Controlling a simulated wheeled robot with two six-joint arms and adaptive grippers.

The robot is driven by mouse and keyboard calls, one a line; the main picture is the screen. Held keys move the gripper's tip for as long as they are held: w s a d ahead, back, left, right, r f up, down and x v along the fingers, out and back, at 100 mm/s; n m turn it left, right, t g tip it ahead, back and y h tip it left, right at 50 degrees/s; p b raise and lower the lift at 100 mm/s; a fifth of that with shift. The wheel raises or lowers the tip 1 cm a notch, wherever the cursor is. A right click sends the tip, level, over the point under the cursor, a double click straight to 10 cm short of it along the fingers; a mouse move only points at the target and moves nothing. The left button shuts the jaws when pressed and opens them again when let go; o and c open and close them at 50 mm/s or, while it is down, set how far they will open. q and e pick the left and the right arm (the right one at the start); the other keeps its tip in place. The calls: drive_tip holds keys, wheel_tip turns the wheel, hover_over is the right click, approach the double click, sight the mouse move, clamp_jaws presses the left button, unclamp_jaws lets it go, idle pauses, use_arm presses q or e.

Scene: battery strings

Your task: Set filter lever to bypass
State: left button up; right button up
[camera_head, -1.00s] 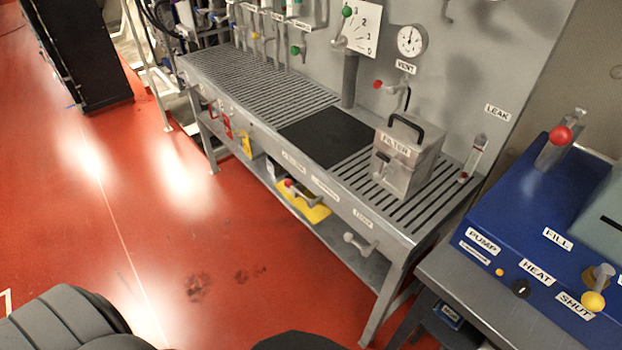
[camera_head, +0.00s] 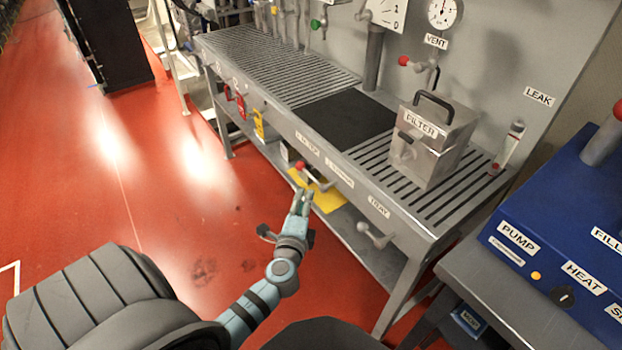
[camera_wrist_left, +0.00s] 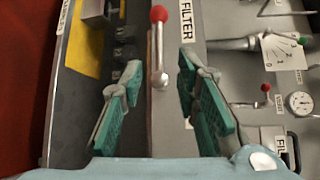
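A metal lever with a red ball end (camera_head: 301,166) sits on the lower front of the bench. In the left wrist view, the lever (camera_wrist_left: 158,50) runs upward from its pivot to the red ball, beside a FILTER label (camera_wrist_left: 187,20). My left gripper (camera_head: 301,201) is in front of the bench, just short of the lever in the head view. In the left wrist view its teal fingers are spread, empty, with the lever's pivot seen between their tips. I see no contact. The lever's pivot is partly hidden in the head view. My right gripper is out of view.
A metal FILTER box (camera_head: 430,150) with a black handle stands on the slatted bench top (camera_head: 460,195). A yellow sheet (camera_head: 327,200) lies on the lower shelf. The red floor (camera_head: 160,215) is clear at left.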

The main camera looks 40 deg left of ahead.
sight(310, 177)
use_arm(q)
drive_tip(key=b+x, duration=0.2)
drive_tip(key=x, duration=0.9)
drive_tip(key=shift+w+a+f+b, duration=0.15)
drive_tip(key=shift+w+b, duration=0.1)
drive_tip(key=shift+b, duration=0.05)
drive_tip(key=shift+w+a, duration=0.15)
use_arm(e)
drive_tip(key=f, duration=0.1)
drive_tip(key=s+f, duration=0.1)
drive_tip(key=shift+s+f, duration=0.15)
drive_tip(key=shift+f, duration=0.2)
use_arm(q)
clamp_jaws()
